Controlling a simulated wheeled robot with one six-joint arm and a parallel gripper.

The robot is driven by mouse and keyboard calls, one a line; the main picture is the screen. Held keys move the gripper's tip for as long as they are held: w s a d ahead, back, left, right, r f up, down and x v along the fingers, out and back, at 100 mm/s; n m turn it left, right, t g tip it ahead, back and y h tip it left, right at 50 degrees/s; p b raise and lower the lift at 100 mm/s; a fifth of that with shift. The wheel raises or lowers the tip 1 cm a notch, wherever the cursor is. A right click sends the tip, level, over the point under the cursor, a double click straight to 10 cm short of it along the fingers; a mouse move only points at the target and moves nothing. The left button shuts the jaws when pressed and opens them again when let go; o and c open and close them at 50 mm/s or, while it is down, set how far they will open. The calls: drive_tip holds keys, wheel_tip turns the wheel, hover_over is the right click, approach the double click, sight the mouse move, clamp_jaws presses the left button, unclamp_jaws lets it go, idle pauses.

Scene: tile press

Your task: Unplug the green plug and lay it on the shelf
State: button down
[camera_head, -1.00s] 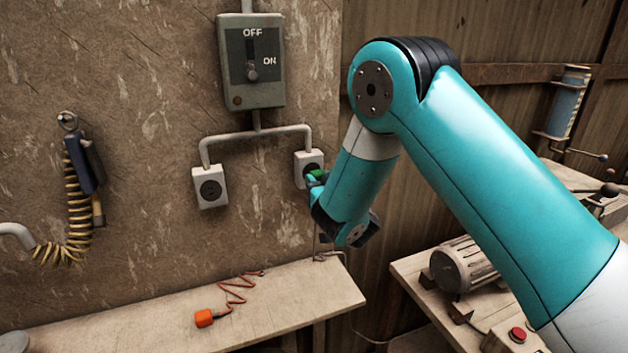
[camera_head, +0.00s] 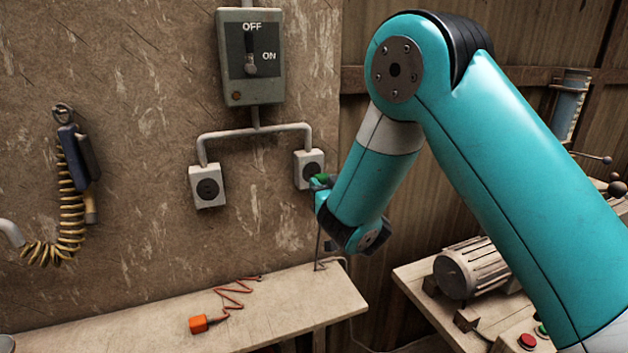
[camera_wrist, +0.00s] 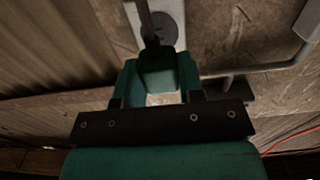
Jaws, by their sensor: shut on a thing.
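The green plug (camera_head: 321,180) is between the fingers of my gripper (camera_head: 322,190), in front of the right wall socket (camera_head: 306,164). In the wrist view the plug (camera_wrist: 158,78) sits between both fingers (camera_wrist: 159,74), with a dark cord running from it across the view. The socket's dark round face (camera_wrist: 166,28) shows beyond it, and the plug looks drawn off that face; the gap itself is hard to see. The wooden shelf (camera_head: 280,318) is below, along the wall. My arm hides part of the area around the gripper.
An orange plug (camera_head: 198,324) with a coiled cord lies on the shelf. The left socket (camera_head: 207,188) is empty. A motor (camera_head: 468,268) stands on a bench at right. The shelf's right end looks clear.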

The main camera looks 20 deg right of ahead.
drive_tip(key=shift+s+b, duration=0.5)
drive_tip(key=a+f+g+b, duration=0.1)
drive_tip(key=f+b, duration=0.2)
drive_tip(key=f, duration=0.4)
drive_tip(key=a+f+g+b, duration=0.1)
drive_tip(key=f+g+b, duration=0.1)
drive_tip(key=f+b, duration=0.2)
drive_tip(key=a+f+g+b, duration=0.1)
drive_tip(key=f+b, duration=0.3)
drive_tip(key=f, duration=0.7)
drive_tip(key=shift+w+a+h, duration=0.25)
drive_tip(key=shift+a+h, duration=0.05)
drive_tip(key=shift+s+a+f+g+b, duration=0.15)
drive_tip(key=shift+f+g+b, duration=0.15)
drive_tip(key=shift+f+b, duration=1.5)
drive_tip(key=shift+f, duration=1)
drive_tip(key=c, duration=0.7)
unclamp_jaws()
drive_tip(key=shift+o, duration=0.2)
